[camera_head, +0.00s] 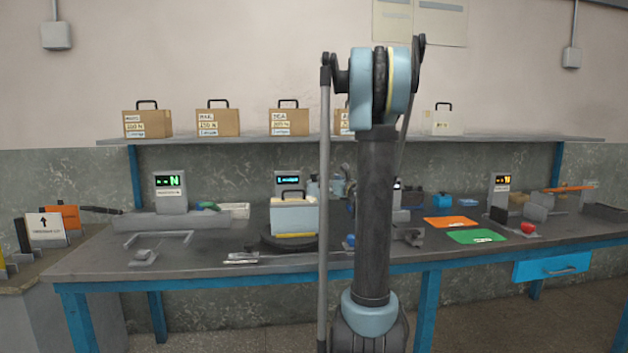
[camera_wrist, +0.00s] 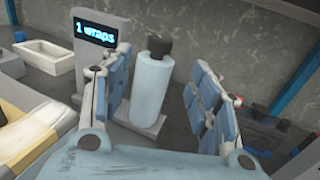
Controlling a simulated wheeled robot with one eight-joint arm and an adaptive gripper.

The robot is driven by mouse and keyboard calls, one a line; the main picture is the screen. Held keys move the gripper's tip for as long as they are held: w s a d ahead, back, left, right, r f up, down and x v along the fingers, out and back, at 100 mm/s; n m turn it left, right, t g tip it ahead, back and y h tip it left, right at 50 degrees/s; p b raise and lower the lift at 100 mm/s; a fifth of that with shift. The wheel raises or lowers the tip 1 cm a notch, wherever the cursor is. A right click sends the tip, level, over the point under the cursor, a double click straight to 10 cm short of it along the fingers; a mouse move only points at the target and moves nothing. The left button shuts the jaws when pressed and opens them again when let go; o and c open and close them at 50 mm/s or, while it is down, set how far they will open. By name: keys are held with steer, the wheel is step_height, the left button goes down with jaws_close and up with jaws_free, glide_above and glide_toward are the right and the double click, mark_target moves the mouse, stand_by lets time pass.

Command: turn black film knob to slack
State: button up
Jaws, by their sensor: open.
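The black film knob (camera_wrist: 158,45) sits on top of an upright pale blue film roll (camera_wrist: 150,88) in the wrist view. The roll stands on a grey base beside a display (camera_wrist: 96,30) that reads "1 wraps". My gripper (camera_wrist: 162,64) is open and empty. One finger is left of the roll and the other is right of it, with the knob seen beyond and between them. I cannot tell whether either finger touches the roll. In the head view the display (camera_head: 288,181) stands behind a box (camera_head: 294,215) on a dark round turntable (camera_head: 290,243); my arm partly hides this area.
The carton's edge (camera_wrist: 30,125) is close to my gripper at the lower left. A white tray (camera_wrist: 45,62) lies behind it. In the head view, an orange mat (camera_head: 451,222) and a green mat (camera_head: 476,237) lie to the right on the workbench. Boxes line the shelf (camera_head: 480,138) above.

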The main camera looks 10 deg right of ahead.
mark_target(315, 176)
steer(key=x, duration=1.3)
steer(key=shift+w+a, duration=0.1)
steer(key=shift+w, duration=0.1)
steer(key=c, duration=1.1)
